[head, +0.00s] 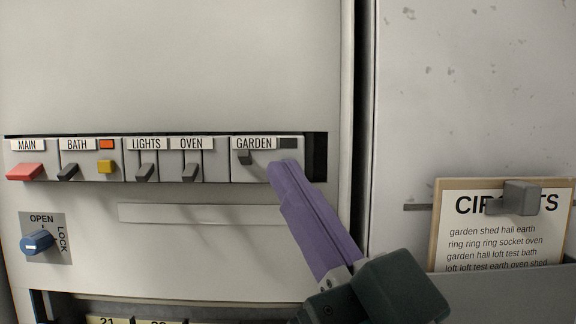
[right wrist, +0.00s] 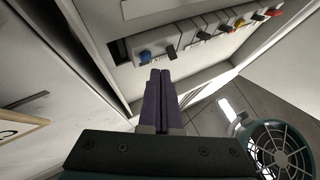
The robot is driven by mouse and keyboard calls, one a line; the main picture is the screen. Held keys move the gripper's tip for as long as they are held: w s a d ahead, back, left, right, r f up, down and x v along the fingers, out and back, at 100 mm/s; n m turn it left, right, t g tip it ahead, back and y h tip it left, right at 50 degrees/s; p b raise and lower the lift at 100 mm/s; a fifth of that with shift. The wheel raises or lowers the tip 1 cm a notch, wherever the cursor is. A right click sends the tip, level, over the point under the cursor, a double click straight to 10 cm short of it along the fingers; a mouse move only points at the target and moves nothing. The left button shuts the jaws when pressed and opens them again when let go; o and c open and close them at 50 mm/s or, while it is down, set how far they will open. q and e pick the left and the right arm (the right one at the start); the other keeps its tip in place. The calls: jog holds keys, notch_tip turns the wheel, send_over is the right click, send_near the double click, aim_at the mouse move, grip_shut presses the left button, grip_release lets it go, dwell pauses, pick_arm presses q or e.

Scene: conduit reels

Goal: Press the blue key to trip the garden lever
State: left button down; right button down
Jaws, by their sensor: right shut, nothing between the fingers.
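The GARDEN module (head: 234,173) is at the right end of the row of breakers. Its dark lever (head: 245,157) sits higher than the hanging LIGHTS and OVEN levers, and the small window beside its label is dark grey. The blue key (right wrist: 145,55) shows in the right wrist view; in the head view my fingers hide it. My right gripper (head: 283,168) is shut and empty, its purple fingertips in front of the module's right part. In the right wrist view the fingertips (right wrist: 161,72) are close beside the blue key; I cannot tell whether they touch it. My left gripper is out of view.
A blue OPEN/LOCK knob (head: 37,241) is below. A circuits card (head: 500,240) stands right.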

jog(key=shift+w, duration=0.1)
jog(key=shift+w, duration=0.35)
jog(key=shift+w+b, duration=0.5)
jog(key=shift+b, duration=0.05)
dwell(0.5)
jog(key=shift+s+p, duration=0.5)
jog(key=shift+s, duration=0.45)
jog(key=shift+s, duration=0.1)
jog(key=shift+s+p, duration=1.2)
jog(key=shift+s, duration=1.75)
